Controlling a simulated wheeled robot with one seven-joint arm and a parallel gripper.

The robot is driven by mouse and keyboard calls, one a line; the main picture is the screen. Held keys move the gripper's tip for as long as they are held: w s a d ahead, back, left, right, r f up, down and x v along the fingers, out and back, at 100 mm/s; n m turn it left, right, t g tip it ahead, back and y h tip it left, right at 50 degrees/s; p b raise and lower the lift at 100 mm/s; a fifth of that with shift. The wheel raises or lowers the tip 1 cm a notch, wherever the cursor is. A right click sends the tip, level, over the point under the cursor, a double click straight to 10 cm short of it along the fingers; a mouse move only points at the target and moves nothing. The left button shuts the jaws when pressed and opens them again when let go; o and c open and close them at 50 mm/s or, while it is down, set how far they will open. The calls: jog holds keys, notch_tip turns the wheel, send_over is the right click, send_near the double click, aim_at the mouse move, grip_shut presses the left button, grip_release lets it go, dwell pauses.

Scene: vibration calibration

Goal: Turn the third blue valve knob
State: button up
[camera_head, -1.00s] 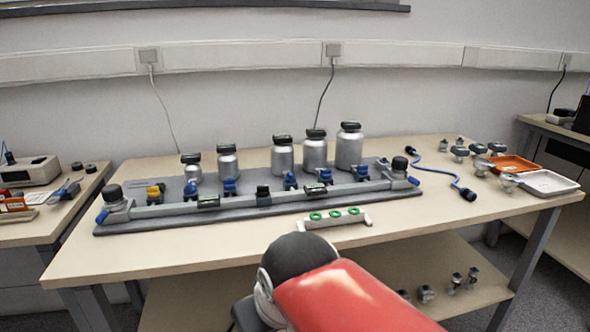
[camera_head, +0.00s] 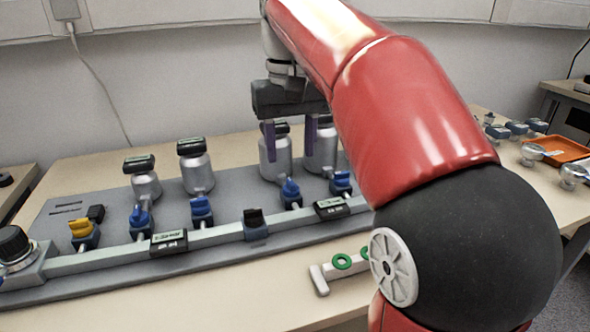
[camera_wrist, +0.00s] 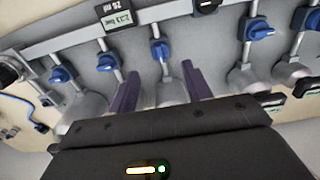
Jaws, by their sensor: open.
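Blue valve knobs stand in a row along a grey pipe. Counted from the left in the head view, the third blue knob (camera_head: 291,190) is just right of a black knob (camera_head: 254,218). In the wrist view this third knob (camera_wrist: 160,49) lies in line with the gap between the fingers, beyond their tips. My gripper (camera_head: 290,152) points down above and slightly behind this knob, its two purple fingers apart and empty. The fingers also show in the wrist view (camera_wrist: 160,69). The first (camera_head: 140,217) and second (camera_head: 202,208) blue knobs are to the left; the fourth (camera_head: 341,182) is to the right.
A yellow knob (camera_head: 81,229) is at the far left. A white holder with green rings (camera_head: 320,281) lies in front of the rig, partly hidden by my arm.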

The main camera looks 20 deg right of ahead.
aim_at(291, 182)
notch_tip(291, 182, down, 6)
jog(key=shift+f+b, duration=0.1)
jog(key=shift+b, duration=0.6)
jog(key=shift+c, duration=0.2)
jog(key=c, duration=0.9)
